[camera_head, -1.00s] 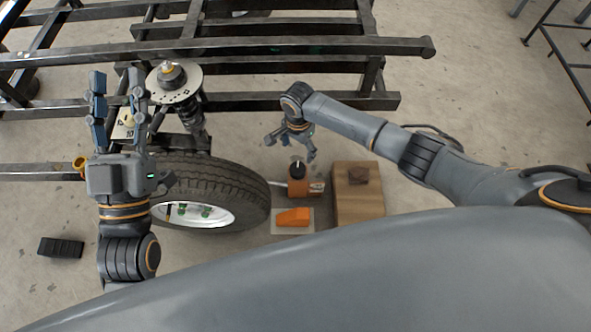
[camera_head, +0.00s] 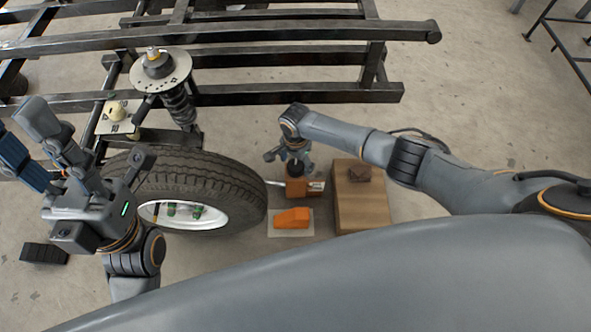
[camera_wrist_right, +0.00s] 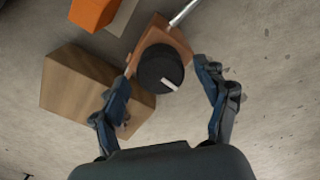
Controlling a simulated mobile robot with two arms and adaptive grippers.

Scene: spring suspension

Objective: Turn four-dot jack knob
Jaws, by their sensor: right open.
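An orange jack (camera_head: 297,188) stands on the floor right of the tyre. Its round black knob (camera_wrist_right: 160,72) faces up in the right wrist view, with one white mark on it; I cannot make out any dots. My right gripper (camera_head: 289,163) is over the jack in the head view and partly hides the knob. In the right wrist view the right gripper (camera_wrist_right: 162,76) is open, with one finger on each side of the knob and a gap at the right finger. Whether the left finger touches the knob I cannot tell. My left gripper (camera_head: 24,120) is open and empty at the far left.
The tyre (camera_head: 190,165) is left of the jack, with a spring strut (camera_head: 178,100) behind it. A wooden block (camera_head: 361,205) stands close on the right. An orange piece (camera_head: 292,217) lies on a pale plate in front. A dark steel frame (camera_head: 300,93) spans the back.

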